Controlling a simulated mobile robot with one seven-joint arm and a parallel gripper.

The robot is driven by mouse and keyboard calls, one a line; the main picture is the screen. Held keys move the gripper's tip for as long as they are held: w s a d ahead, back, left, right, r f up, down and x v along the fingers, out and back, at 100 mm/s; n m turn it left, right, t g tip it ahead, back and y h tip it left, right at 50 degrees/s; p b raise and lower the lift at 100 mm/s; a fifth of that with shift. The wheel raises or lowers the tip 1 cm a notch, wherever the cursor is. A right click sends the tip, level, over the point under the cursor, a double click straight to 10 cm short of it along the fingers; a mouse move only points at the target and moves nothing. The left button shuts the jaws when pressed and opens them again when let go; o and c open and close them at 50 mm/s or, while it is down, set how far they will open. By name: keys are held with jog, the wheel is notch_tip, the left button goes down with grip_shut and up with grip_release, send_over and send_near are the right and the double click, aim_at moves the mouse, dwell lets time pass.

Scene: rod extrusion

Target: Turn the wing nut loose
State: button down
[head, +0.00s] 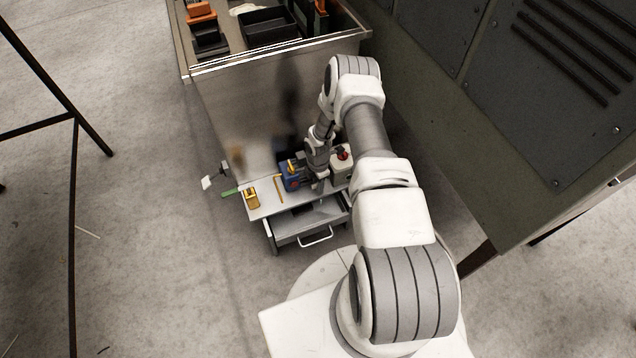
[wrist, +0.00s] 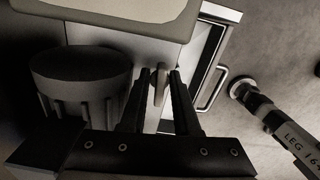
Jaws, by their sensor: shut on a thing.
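My gripper (wrist: 161,78) points at a pale block in the wrist view. Its two dark fingers are shut on a small, thin grey piece (wrist: 159,88) between the fingertips, which looks like a wing of the wing nut. The rest of the nut and its thread are hidden or too dark to tell. In the head view my gripper (head: 318,187) is low over the small bench (head: 266,210), beside a blue device (head: 291,178). The wing nut cannot be made out there.
A dark ribbed round part (wrist: 80,85) stands close left of my fingers. An open drawer (head: 308,222) with a bar handle (wrist: 212,90) juts out below. A red knob (head: 343,153), a yellow part (head: 251,198) and a green-handled tool (head: 229,193) are near. A large dark cabinet (head: 540,150) bounds the right.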

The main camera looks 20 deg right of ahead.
jog(key=shift+n, duration=0.3)
jog(key=shift+n, duration=1)
jog(key=shift+n, duration=1)
jog(key=shift+n, duration=1)
